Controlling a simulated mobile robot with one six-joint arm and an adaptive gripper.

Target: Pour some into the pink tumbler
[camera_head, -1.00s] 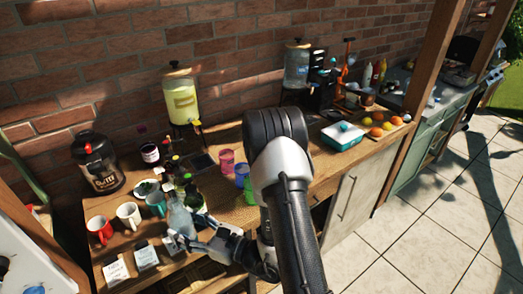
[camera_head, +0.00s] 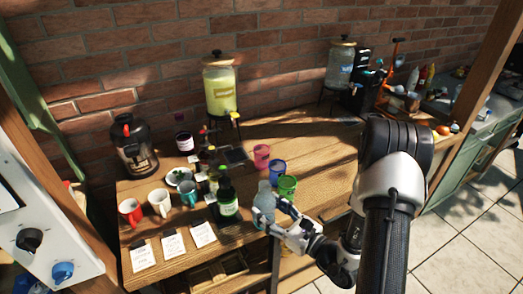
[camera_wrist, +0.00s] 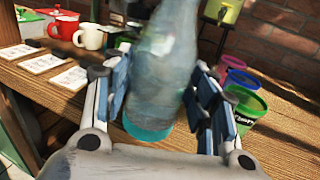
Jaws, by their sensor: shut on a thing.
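My gripper (camera_head: 272,212) is shut on a clear, bluish bottle (camera_head: 265,199) with a teal base. In the wrist view the bottle (camera_wrist: 165,65) stands roughly upright between the fingers (camera_wrist: 160,92), its top cut off by the frame. The pink tumbler (camera_head: 262,155) stands on the wooden table behind the held bottle; it also shows in the wrist view (camera_wrist: 229,63), to the right of the bottle. A blue-purple tumbler (camera_head: 277,167) and a green tumbler (camera_head: 287,186) stand in front of the pink one. The green tumbler is close to the right of the bottle.
A dark green bottle (camera_head: 227,203) stands left of my gripper, with other bottles behind it. Red (camera_head: 130,212), white (camera_head: 160,203) and teal (camera_head: 189,193) mugs stand further left. A yellow drink dispenser (camera_head: 219,88) stands behind. The tabletop right of the tumblers is clear.

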